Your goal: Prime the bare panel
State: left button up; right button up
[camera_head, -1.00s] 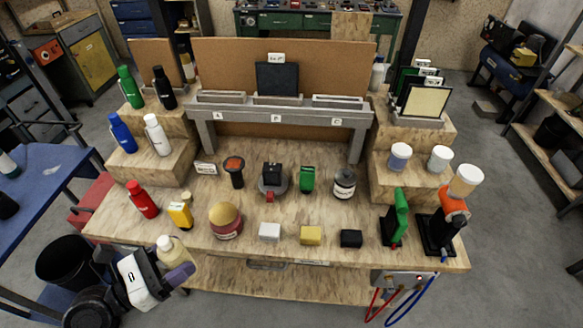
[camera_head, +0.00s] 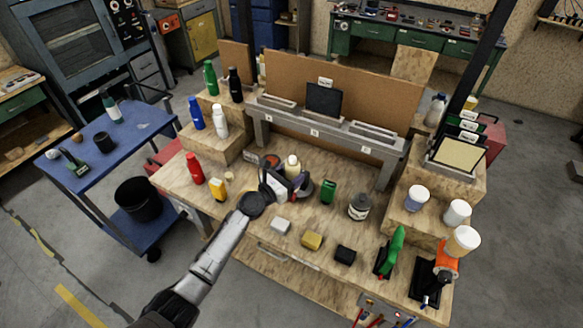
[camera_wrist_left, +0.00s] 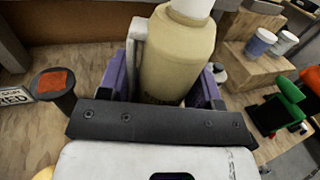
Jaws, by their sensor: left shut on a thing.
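My left gripper (camera_head: 290,184) is shut on a beige bottle with a white cap (camera_head: 292,166), held upright over the middle of the bench. In the left wrist view the bottle (camera_wrist_left: 178,55) stands between the purple fingers. A dark panel (camera_head: 323,100) stands in the middle of the rack (camera_head: 345,138) at the back. A cream panel (camera_head: 459,154) with a dark frame lies tilted on the right step. I cannot tell which panel is the bare one. My right gripper is not in view.
Red (camera_head: 194,168), blue (camera_head: 196,113) and white (camera_head: 220,120) bottles stand at the left. A green block (camera_head: 328,191), a labelled jar (camera_head: 359,207) and white (camera_head: 281,226), yellow (camera_head: 312,240) and black (camera_head: 345,254) blocks stand around the arm. White-lidded cups (camera_head: 457,212) are at the right.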

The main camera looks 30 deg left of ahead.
pick_arm(q)
jog(key=shift+w, duration=0.4)
jog(key=w+b, duration=0.3)
jog(key=w, duration=0.2)
jog(key=s+a+b, duration=0.1)
jog(key=a+b, duration=0.7)
jog(key=a, duration=1)
jog(key=shift+a, duration=0.35)
jog(key=shift+o, duration=0.2)
jog(key=shift+s, duration=0.1)
